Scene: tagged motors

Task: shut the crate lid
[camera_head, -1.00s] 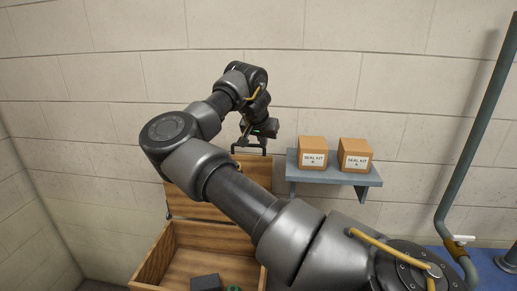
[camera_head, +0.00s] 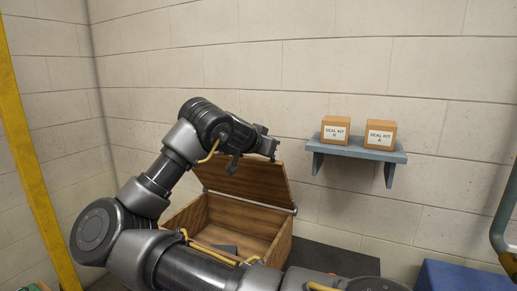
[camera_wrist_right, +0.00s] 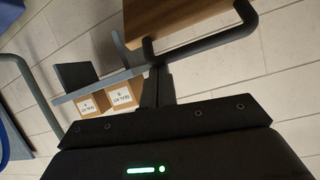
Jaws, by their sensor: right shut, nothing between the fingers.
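The wooden crate (camera_head: 183,217) stands open against the wall in the head view. Its lid (camera_head: 240,182) is raised at the back, roughly upright. My right gripper (camera_head: 273,150) is at the lid's upper right edge, shut and empty; I cannot tell whether it touches. In the right wrist view the gripper (camera_wrist_right: 155,86) has part of the lid (camera_wrist_right: 178,18) just beyond it, and a dark bent bar crosses there. My right arm hides the crate's front. My left gripper is not in view.
A blue-grey shelf (camera_head: 350,150) with two boxes, seal kit B (camera_head: 335,130) and seal kit A (camera_head: 380,136), is on the wall right of the lid. A yellow post (camera_head: 35,170) stands at left. A blue block (camera_head: 460,277) is at lower right. Dark parts lie inside the crate.

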